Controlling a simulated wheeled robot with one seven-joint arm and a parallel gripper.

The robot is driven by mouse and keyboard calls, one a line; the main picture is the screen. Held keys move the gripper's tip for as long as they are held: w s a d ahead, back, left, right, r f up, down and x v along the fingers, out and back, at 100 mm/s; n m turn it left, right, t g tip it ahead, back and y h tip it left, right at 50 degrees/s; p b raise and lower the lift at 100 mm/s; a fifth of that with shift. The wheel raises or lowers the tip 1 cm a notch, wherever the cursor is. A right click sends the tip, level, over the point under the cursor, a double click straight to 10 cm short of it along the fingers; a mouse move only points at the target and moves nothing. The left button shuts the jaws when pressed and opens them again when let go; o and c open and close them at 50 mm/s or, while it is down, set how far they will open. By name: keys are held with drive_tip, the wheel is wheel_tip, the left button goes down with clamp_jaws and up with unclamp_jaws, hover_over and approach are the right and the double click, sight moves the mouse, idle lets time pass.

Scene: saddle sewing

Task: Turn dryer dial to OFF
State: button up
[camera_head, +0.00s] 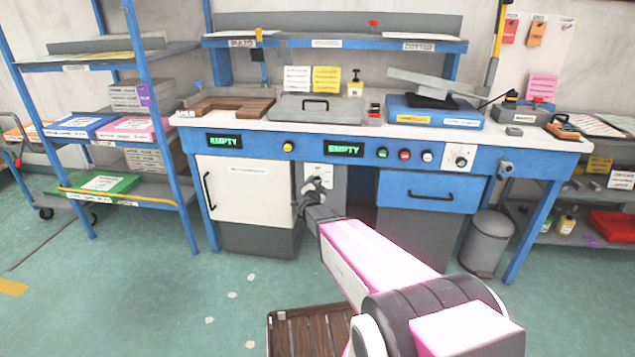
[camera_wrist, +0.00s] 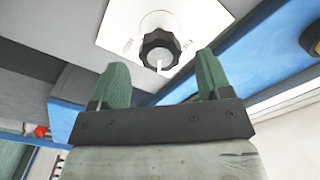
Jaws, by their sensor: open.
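A black ribbed dial (camera_wrist: 158,50) with a white pointer line sits on a white plate in the wrist view. Its pointer faces the bottom of that picture, toward my gripper. Small labels flank it, too blurred and tilted to read surely. My gripper (camera_wrist: 162,62) is open, with one green-padded finger on each side of the dial's lower part; I see gaps and no clear contact. In the head view my gripper (camera_head: 314,184) is in front of a light grey panel (camera_head: 339,187) under the bench and largely hides what is there.
A white cabinet door (camera_head: 240,190) is left of my gripper, and a blue drawer (camera_head: 428,190) right of it. Another dial (camera_head: 460,157) is on the bench front. A grey bin (camera_head: 487,243) stands right, and a brown slatted pallet (camera_head: 300,330) lies on the floor.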

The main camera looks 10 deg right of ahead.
sight(317, 182)
drive_tip(key=x, duration=0.4)
drive_tip(key=c, duration=0.9)
drive_tip(key=shift+n, duration=0.4)
drive_tip(key=n, duration=0.5)
drive_tip(key=shift+n, duration=0.3)
drive_tip(key=n, duration=0.5)
drive_tip(key=shift+a, duration=0.1)
drive_tip(key=shift+n, duration=0.4)
